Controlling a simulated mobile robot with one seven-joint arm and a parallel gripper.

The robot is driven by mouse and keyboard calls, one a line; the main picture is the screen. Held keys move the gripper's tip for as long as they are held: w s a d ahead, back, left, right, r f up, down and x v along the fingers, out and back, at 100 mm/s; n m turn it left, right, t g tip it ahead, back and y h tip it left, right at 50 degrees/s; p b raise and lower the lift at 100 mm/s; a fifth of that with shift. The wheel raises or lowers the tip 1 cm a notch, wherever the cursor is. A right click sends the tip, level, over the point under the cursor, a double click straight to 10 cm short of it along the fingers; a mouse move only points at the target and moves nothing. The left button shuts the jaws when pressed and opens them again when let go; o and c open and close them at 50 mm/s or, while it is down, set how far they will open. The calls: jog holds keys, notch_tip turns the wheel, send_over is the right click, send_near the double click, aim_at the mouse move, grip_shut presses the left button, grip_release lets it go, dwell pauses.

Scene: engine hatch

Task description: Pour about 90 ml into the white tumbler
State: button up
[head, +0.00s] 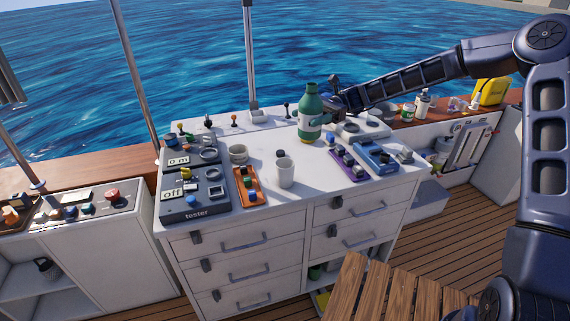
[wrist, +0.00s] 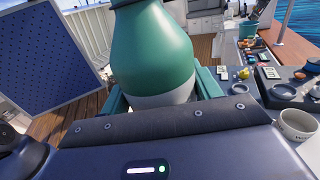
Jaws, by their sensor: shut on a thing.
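A green bottle (head: 310,103) with a pale label stands upright at the back middle of the white counter in the head view. My gripper (head: 324,118) is shut on the bottle from the right; in the wrist view the bottle (wrist: 152,50) fills the middle between the green fingers. I cannot tell whether the bottle's base touches the counter. The white tumbler (head: 286,173) stands upright near the counter's front, left of and in front of the bottle. Its inside is too small to judge. The liquid in the bottle is hidden.
A pale bowl or cup (head: 238,154) stands left of the tumbler, beside the orange switch block (head: 246,187) and the dark tester panel (head: 195,185). A small dark-topped item (head: 280,155) is behind the tumbler. Purple (head: 348,164) and blue (head: 376,157) blocks lie to the right.

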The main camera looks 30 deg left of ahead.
jog(key=shift+d+r+n+h, duration=0.3)
jog(key=shift+d+r+h, duration=0.2)
jog(key=shift+d, duration=0.1)
jog(key=shift+d+g, duration=0.2)
jog(key=shift+g, duration=0.1)
notch_tip(320, 180, down, 22)
jog(key=shift+r, duration=0.1)
